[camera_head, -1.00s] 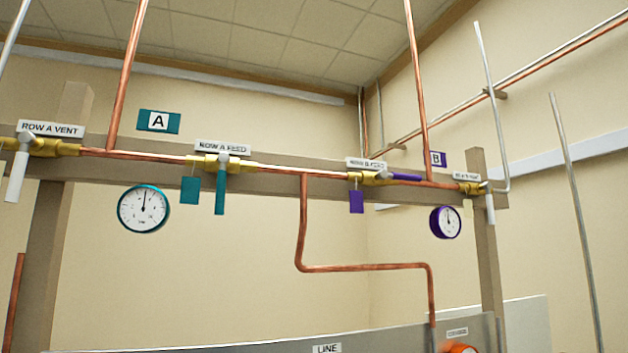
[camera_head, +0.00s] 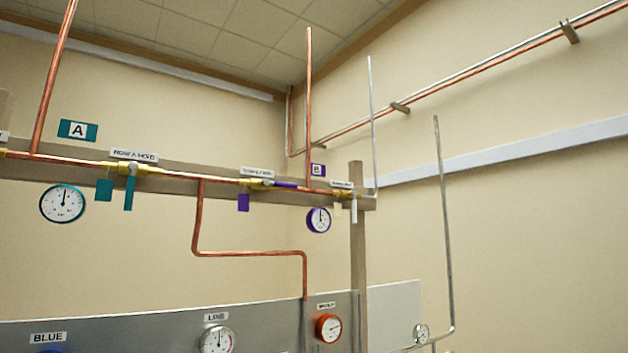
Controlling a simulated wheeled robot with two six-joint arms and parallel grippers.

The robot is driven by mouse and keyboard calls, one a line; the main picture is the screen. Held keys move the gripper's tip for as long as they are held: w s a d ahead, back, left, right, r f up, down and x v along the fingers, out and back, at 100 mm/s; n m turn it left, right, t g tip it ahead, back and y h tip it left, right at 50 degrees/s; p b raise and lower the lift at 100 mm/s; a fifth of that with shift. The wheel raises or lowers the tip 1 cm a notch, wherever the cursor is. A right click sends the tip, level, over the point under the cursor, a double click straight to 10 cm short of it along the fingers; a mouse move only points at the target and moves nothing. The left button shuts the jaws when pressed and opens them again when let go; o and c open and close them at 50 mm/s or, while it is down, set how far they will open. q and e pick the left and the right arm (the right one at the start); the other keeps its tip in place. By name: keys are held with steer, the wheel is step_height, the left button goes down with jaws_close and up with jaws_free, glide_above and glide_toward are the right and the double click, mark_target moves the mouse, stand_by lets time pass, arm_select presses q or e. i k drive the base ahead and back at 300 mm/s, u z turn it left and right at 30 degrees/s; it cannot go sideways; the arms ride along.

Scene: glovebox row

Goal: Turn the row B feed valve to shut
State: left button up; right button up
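The row B feed valve (camera_head: 262,184) is a brass body on the copper line, right of centre of the beam. Its purple lever (camera_head: 285,184) points right, lying along the pipe. A purple tag (camera_head: 243,202) hangs below it, and its white label (camera_head: 257,173) sits above. Neither of my grippers shows in the head view.
A purple-rimmed gauge (camera_head: 319,220) and the row B end valve with a white lever (camera_head: 354,209) are to the right. A teal-rimmed gauge (camera_head: 62,203) is at left. A grey panel (camera_head: 130,330) with dials stands below. A post (camera_head: 358,260) supports the beam.

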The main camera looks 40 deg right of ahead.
mark_target(265, 183)
steer(key=k, duration=0.2)
steer(key=z, duration=0.85)
